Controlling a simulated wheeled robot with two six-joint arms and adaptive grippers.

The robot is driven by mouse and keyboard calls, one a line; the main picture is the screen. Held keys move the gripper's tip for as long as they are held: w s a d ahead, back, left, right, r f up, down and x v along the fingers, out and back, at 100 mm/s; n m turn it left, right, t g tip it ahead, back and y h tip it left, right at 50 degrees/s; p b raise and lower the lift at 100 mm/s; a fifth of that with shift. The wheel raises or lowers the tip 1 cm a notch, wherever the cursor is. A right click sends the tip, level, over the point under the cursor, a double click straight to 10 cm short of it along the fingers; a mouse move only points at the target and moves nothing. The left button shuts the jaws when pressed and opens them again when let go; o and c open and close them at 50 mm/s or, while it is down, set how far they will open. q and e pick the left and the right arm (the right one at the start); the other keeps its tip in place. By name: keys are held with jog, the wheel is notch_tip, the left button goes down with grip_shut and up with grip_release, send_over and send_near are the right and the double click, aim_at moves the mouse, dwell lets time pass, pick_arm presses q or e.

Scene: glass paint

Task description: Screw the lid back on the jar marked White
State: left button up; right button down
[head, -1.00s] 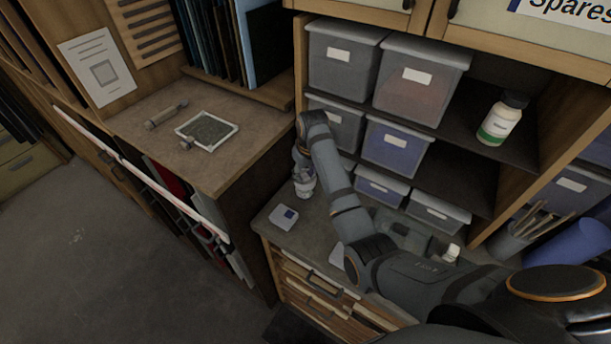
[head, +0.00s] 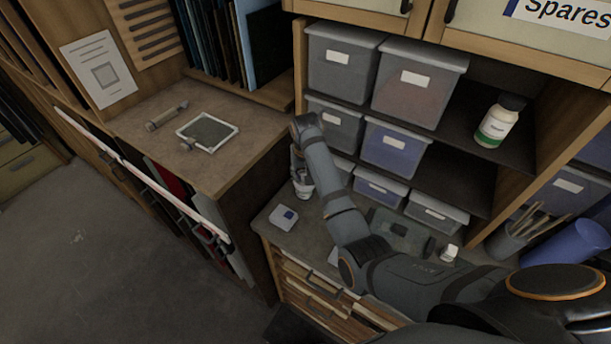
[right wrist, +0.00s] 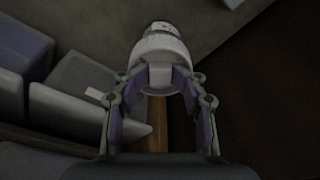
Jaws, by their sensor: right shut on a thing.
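A small white jar (head: 303,189) with dark marks on its side shows at the left end of the lower bench. My right gripper (head: 299,163) reaches down to it, partly hidden by my arm. In the right wrist view, the fingers of my right gripper (right wrist: 160,80) are shut around a white round piece of the jar (right wrist: 160,47). I cannot tell whether they grip its lid or its body, or read its label. My left gripper is out of view.
Grey and blue bins (head: 396,148) fill the shelves behind the bench. A square white and blue item (head: 284,217) lies near the bench's front left. A small white-capped bottle (head: 449,253) stands farther right. A green-labelled bottle (head: 497,124) stands on the upper shelf.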

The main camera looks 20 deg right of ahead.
jog(key=m, duration=0.3)
jog(key=f+m, duration=0.1)
jog(key=m, duration=0.1)
jog(key=shift+s+a+f+g+h, duration=0.1)
jog(key=shift+s+a+g+h, duration=0.1)
jog(key=shift+s+g+h, duration=0.15)
jog(key=m, duration=0.6)
jog(key=shift+g, duration=0.35)
jog(key=c, duration=1.5)
grip_release()
jog(key=shift+s+a, duration=0.1)
jog(key=shift+s, duration=0.05)
jog(key=shift+c, duration=0.2)
jog(key=o, duration=0.4)
jog(key=shift+w+h, duration=0.25)
jog(key=shift+o, duration=0.2)
jog(key=shift+w+f, duration=0.2)
jog(key=shift+r, duration=0.15)
